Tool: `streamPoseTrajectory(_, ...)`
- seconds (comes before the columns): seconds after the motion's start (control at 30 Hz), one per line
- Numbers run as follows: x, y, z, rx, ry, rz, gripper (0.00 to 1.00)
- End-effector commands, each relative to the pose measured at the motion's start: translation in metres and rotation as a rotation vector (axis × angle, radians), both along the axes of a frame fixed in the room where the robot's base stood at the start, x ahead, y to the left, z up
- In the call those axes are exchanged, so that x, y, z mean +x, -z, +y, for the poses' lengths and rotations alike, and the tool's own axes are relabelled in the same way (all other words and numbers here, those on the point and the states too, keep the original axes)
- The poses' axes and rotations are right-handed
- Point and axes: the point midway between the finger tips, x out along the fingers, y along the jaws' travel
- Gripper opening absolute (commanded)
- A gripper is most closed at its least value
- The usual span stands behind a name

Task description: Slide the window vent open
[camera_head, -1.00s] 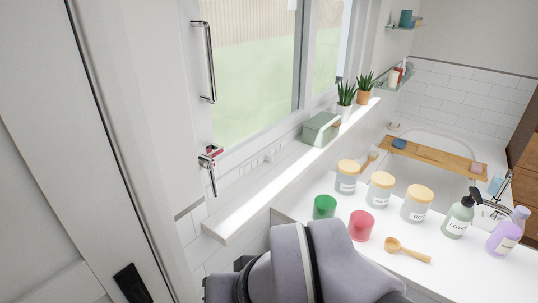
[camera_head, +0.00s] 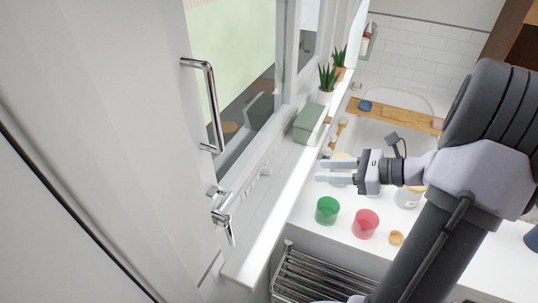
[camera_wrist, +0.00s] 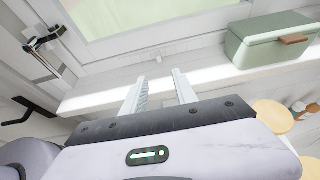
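The window vent (camera_head: 259,181) appears as a pale strip with small raised parts along the lower window frame, above the sill. Whether it is open or shut is too small to tell. In the wrist view, a small light knob (camera_wrist: 158,57) stands out from that strip, straight ahead between my fingers. My gripper (camera_head: 320,171) is open and empty, pointing left towards the window, to the right of the vent and apart from it. Its two pale fingers (camera_wrist: 159,76) show in the wrist view, spread apart in front of the sill.
A green box (camera_head: 309,122) and potted plants (camera_head: 328,82) stand on the sill (camera_head: 262,240). A chrome window handle (camera_head: 212,105) and latch (camera_head: 222,212) are at left. Green (camera_head: 327,211) and red (camera_head: 365,223) cups stand on the counter below my gripper.

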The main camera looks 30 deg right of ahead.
Motion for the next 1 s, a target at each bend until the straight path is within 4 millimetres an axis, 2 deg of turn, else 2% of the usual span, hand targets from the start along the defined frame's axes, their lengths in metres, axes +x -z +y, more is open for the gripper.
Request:
streamPoseTrajectory(0.03,0.009,0.009,0.009,0.0,-0.006,0.002,0.35)
streamPoseTrajectory(0.3,0.069,0.042,0.057,-0.001,-0.009,0.003,0.35)
streamPoseTrajectory(0.5,0.1,0.057,0.081,-0.003,-0.008,0.003,0.35)
streamPoseTrajectory(0.67,0.11,0.06,0.088,-0.003,-0.006,0.003,0.35)
streamPoseTrajectory(0.9,0.111,0.06,0.088,-0.003,-0.005,0.002,0.35)
streamPoseTrajectory(1.0,0.111,0.06,0.088,-0.003,-0.005,0.002,0.15)
